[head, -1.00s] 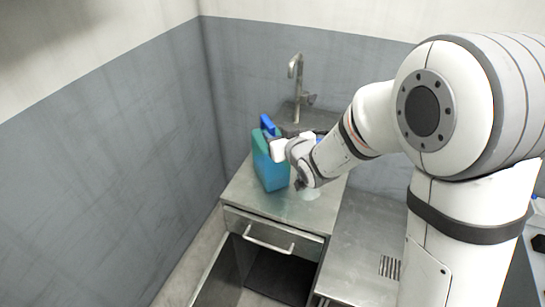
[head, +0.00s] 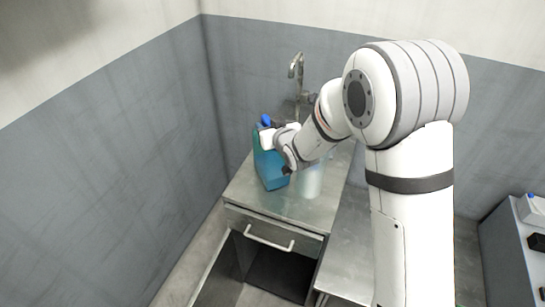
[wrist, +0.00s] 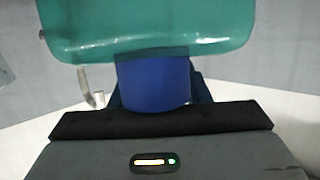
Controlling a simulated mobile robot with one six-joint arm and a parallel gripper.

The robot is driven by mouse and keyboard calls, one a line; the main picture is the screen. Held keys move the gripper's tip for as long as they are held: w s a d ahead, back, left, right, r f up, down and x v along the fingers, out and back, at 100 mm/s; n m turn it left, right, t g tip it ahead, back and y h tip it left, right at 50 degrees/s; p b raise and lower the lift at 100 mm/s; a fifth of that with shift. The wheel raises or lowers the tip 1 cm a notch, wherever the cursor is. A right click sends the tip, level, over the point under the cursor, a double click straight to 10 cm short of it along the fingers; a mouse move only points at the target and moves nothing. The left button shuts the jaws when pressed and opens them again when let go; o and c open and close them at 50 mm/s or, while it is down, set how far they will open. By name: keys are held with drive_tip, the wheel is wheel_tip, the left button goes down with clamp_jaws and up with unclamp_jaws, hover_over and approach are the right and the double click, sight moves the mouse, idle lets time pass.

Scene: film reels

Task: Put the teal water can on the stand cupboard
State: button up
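The teal water can (head: 270,172) stands upright at the left of the metal stand cupboard (head: 290,207), seen in the head view. Its blue cap (head: 266,121) is at the top. My gripper (head: 270,138) is at the upper part of the can. In the wrist view the blue cap (wrist: 153,82) sits between the dark fingers, which lie close on both its sides. The teal body (wrist: 150,28) fills the top of that view. The finger contact is partly hidden, but the gripper looks shut on the can.
A pale translucent bottle (head: 310,181) stands right of the can on the cupboard top. A tap (head: 298,75) rises at the back. Grey walls close in on the left and back. A lower metal surface (head: 345,240) is at the right.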

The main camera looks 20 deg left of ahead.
clamp_jaws()
idle(1.2)
